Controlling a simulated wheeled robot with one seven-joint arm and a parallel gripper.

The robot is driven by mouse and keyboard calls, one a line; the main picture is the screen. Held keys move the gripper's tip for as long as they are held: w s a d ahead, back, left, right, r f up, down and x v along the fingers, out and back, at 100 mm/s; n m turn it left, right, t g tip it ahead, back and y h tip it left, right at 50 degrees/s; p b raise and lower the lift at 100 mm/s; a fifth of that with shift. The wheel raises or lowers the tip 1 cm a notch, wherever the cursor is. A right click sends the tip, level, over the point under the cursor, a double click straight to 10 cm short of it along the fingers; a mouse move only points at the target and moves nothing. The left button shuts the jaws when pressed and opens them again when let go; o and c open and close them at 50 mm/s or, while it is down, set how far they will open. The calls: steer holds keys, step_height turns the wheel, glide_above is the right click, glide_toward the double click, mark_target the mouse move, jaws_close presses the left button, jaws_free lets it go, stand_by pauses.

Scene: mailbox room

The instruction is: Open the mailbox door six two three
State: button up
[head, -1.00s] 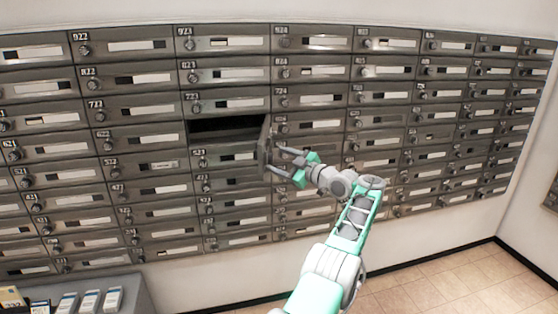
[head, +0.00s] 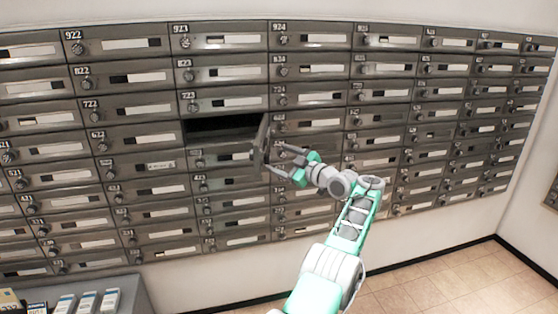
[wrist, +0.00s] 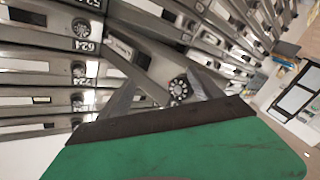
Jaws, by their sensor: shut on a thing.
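The compartment of mailbox 623 (head: 215,130) is a dark open slot below door 723 in the head view. Its door (head: 262,142) stands swung out at the slot's right side, seen nearly edge-on. My gripper (head: 274,158) is at this door, coming from the right. In the wrist view the door's round dial knob (wrist: 180,89) lies between my two grey fingers (wrist: 163,94), which are shut on it. The door's label plate faces the wrist camera at a slant. The inside of the compartment is too dark to make out.
Rows of shut metal mailbox doors with knobs surround the open one, including door 723 (head: 225,102) above. A grey ledge with several small boxes (head: 88,302) stands at the lower left. Tiled floor (head: 470,275) is clear at the lower right.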

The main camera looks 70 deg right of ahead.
steer(key=shift+a+r, duration=0.15)
steer(key=shift+r, duration=0.25)
steer(key=b+v, duration=0.5)
steer(key=v, duration=0.2)
steer(key=shift+s+f, duration=0.35)
steer(key=shift+a, duration=0.1)
steer(key=shift+c, duration=0.4)
